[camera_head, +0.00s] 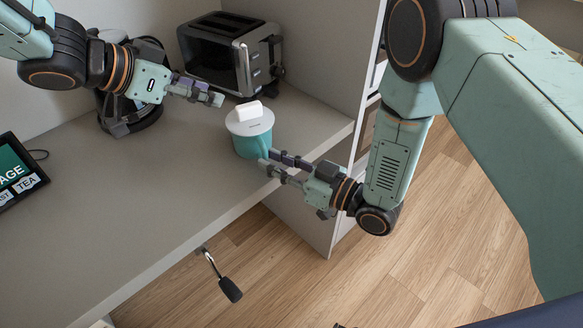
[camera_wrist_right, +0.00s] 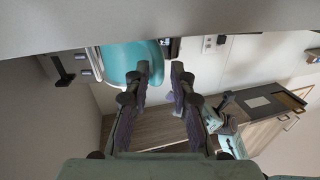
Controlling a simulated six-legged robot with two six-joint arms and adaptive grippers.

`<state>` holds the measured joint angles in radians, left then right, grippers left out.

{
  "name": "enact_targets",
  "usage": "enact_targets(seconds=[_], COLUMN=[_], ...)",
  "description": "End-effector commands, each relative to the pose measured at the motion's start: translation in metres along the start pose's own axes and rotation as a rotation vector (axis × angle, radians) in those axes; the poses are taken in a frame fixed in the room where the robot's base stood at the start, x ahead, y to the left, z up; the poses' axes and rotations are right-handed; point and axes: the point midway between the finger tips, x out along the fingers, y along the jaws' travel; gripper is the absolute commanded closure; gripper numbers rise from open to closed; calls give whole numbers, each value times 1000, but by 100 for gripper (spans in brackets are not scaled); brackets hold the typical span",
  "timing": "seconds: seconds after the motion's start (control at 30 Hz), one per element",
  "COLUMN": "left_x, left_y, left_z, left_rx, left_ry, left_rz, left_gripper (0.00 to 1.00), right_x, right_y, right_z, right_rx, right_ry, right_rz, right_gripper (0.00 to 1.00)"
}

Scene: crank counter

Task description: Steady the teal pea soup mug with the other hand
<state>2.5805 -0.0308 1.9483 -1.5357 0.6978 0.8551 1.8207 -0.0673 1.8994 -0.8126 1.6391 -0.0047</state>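The teal mug (camera_head: 250,143) stands upright on the grey counter near its right end, with a white lid (camera_head: 250,119) on top. My right gripper (camera_head: 267,161) is beside the mug's lower right side, its fingers parted. In the right wrist view the gripper (camera_wrist_right: 160,70) is open, and the teal mug (camera_wrist_right: 122,63) is mostly left of the gap, partly behind one fingertip. I cannot tell whether that finger touches it. My left gripper (camera_head: 216,98) is in the air up and left of the mug, apart from it. Its fingers overlap, so its opening is unclear.
A black and silver toaster (camera_head: 230,55) stands behind the mug. A dark round appliance (camera_head: 130,110) is behind my left arm. A sign screen (camera_head: 18,172) is at the far left. A crank handle (camera_head: 228,288) hangs below the counter's front edge. The counter (camera_head: 130,215) is clear at front left.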

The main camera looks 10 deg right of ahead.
Motion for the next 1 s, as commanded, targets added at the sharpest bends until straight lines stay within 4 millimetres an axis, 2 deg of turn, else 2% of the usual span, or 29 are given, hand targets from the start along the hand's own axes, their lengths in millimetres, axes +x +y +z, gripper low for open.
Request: enact_targets(seconds=[0.1,0.23,0.57,0.87,1.0], left_x=[0,0,0,0,0], left_y=[0,0,0,0,0], left_z=[0,0,0,0,0], left_rx=[0,0,0,0,0], left_ry=[0,0,0,0,0], left_rz=[0,0,0,0,0], left_gripper=[62,62,62,62,62], right_x=[16,26,30,30,30], right_y=[-1,0,0,0,0], right_z=[0,0,0,1,1], right_rx=[-2,0,2,2,2], right_ry=[-1,-1,-2,-2,-2], right_rz=[-2,0,2,2,2], right_gripper=[77,77,77,100,100])
